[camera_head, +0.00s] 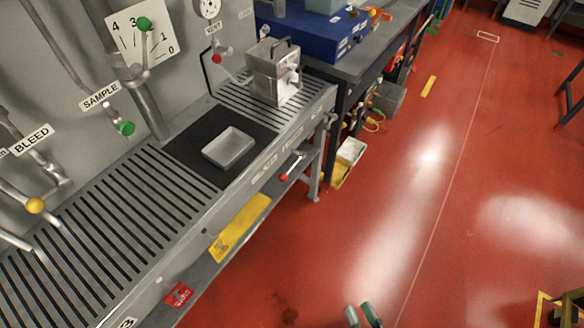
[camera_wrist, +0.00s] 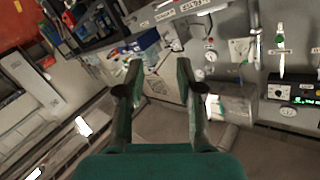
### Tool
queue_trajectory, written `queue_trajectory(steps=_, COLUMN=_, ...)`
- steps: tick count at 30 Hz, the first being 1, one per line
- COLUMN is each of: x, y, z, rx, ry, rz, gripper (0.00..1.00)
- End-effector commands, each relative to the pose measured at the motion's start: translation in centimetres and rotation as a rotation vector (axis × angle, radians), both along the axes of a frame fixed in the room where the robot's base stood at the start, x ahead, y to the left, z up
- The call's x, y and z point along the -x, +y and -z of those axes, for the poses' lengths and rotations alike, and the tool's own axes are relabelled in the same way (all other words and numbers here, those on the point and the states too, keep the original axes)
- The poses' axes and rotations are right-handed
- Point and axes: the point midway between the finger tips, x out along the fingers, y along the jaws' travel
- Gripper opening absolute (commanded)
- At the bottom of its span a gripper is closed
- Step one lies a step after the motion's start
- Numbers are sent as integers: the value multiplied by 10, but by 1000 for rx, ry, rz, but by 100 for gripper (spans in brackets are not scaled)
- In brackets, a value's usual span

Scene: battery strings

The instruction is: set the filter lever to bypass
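On the front edge of the slatted bench in the head view is a small lever (camera_head: 289,168) with a red ball end at its lower left. A label strip (camera_head: 264,173) lies left of it; its words are too small to read surely, so I cannot confirm that this is the filter lever or name its setting. My gripper (camera_head: 361,314) shows only as two green fingertips at the bottom edge, over the red floor and well apart from the lever. In the wrist view my gripper (camera_wrist: 158,72) has its fingers spread with nothing between them. I cannot pick out the lever there.
The slatted bench (camera_head: 108,218) carries a grey tray (camera_head: 229,147) on a black mat and a metal box (camera_head: 273,73). Green, yellow and red knobbed valves stand on the back panel. A blue case (camera_head: 318,32) sits on the farther table. The red floor at right is largely clear.

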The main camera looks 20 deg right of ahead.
Motion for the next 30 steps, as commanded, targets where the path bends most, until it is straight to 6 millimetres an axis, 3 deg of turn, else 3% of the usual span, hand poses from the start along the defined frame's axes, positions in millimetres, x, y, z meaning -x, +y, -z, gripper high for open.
queue_trajectory(steps=6, x=-66, y=1, z=37, rx=-273, ry=-84, rz=39, gripper=36)
queue_trajectory(steps=15, x=-169, y=7, z=69, rx=-659, ry=-185, rz=77, gripper=36)
queue_trajectory(steps=24, x=-282, y=20, z=76, rx=-1047, ry=-274, rz=98, gripper=36)
queue_trajectory(steps=30, x=-337, y=28, z=72, rx=-1235, ry=-311, rz=104, gripper=36)
